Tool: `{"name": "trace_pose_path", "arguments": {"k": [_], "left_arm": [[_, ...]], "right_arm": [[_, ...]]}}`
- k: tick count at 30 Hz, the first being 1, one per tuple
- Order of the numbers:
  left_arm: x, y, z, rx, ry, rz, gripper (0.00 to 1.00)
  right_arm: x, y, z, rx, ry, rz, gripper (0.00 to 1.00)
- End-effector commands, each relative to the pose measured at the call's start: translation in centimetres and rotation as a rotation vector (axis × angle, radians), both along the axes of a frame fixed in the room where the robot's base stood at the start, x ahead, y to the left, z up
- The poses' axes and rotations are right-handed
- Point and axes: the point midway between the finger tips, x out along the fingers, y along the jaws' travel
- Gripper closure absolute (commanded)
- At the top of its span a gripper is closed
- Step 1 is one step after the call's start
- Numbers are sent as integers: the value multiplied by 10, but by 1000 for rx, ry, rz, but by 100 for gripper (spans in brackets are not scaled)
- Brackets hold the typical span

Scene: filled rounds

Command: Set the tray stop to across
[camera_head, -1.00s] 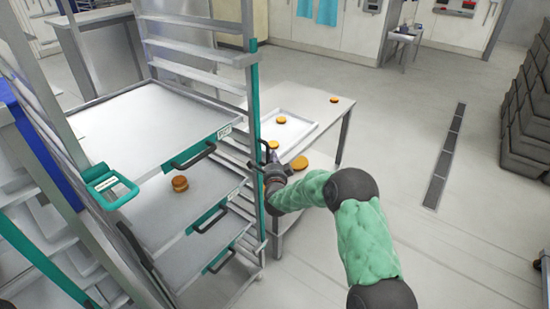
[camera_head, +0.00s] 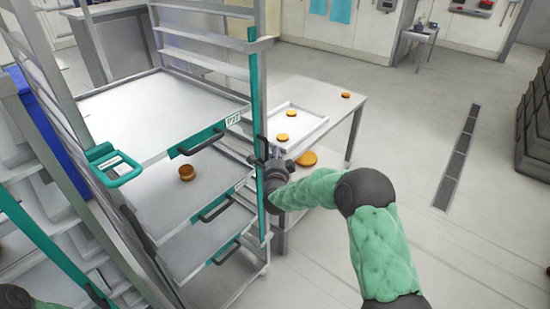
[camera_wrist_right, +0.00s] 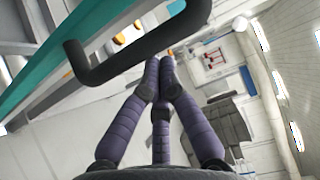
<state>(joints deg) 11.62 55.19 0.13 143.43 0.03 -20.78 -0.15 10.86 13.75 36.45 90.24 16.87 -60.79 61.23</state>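The tray rack stands at left, with a teal-faced front post (camera_head: 254,75). A small dark piece at the post, beside my right gripper, may be the tray stop; it is too small and covered for me to tell which way it lies. My right gripper (camera_head: 273,152) is just right of the post at mid height. In the right wrist view its purple fingers (camera_wrist_right: 160,72) come together at the tips, with nothing visible between them. A black bent bar (camera_wrist_right: 120,52) crosses just beyond them, near a teal strip; I cannot tell whether they touch. My left gripper is out of view.
Teal-fronted trays with black handles (camera_head: 201,141) fill the rack; one carries a brown round (camera_head: 186,172). Behind the post, a table (camera_head: 345,115) bears a white tray (camera_head: 314,126) and several orange rounds. Dark crates (camera_head: 535,130) stand far right. The floor between is open.

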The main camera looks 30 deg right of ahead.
Motion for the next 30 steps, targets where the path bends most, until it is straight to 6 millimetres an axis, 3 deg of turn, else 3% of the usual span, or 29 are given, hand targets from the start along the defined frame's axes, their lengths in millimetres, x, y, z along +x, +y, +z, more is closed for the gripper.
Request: {"name": "trace_pose_path", "arguments": {"k": [3, 12, 18, 30], "left_arm": [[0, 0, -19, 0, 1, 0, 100], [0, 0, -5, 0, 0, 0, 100], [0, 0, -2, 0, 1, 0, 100], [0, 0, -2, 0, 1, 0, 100]], "right_arm": [[8, -13, -5, -1, -2, -2, 100], [-49, 18, 1, 1, 0, 1, 100], [-73, 30, 0, 1, 0, 0, 100], [-82, 34, -1, 1, 0, -2, 100]]}}
